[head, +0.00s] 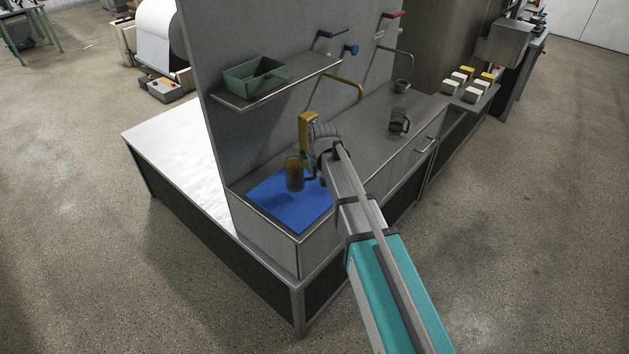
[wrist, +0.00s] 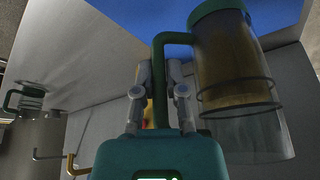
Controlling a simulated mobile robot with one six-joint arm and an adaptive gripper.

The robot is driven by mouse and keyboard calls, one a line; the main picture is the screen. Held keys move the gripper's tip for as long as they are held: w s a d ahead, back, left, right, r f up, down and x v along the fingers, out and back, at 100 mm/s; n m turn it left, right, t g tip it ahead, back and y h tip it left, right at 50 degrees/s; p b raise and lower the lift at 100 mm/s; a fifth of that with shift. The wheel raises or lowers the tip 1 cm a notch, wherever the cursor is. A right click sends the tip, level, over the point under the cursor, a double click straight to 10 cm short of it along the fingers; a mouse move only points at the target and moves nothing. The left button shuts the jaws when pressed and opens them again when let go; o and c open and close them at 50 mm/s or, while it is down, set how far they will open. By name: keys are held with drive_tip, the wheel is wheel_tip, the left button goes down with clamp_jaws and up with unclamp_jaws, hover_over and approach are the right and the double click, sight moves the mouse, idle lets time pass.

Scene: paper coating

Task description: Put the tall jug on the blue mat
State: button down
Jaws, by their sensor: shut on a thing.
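The tall jug (head: 295,176) is clear, with amber liquid inside and a green handle. In the wrist view the jug (wrist: 235,75) shows large at the right, its green base end against the blue mat (wrist: 275,14). My gripper (wrist: 160,68) is shut on the handle, beside the jug's body. In the head view my gripper (head: 314,163) reaches in from the right and my wrist partly hides it. The blue mat (head: 288,207) lies at the near left end of the grey counter. The jug looks upright over the mat; I cannot tell whether its base touches it.
A shorter green jug (head: 399,121) stands farther right on the counter, near a small grey cup (head: 402,86). A yellow block-like thing (head: 305,130) is just behind my gripper. A shelf with a green bin (head: 256,77) overhangs behind the mat. Curved taps (head: 345,81) stick out from the wall.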

idle(0.4)
drive_tip(key=shift+s+b+x, duration=0.15)
drive_tip(key=shift+b+x, duration=0.85)
drive_tip(key=shift+x, duration=0.05)
drive_tip(key=shift+s+b+x, duration=0.2)
drive_tip(key=shift+b+x, duration=0.75)
drive_tip(key=shift+x, duration=0.05)
drive_tip(key=shift+d+f, duration=0.1)
drive_tip(key=shift+f, duration=0.15)
drive_tip(key=c, duration=0.7)
unclamp_jaws()
drive_tip(key=shift+r, duration=0.15)
drive_tip(key=p+v, duration=1.1)
drive_tip(key=v, duration=0.1)
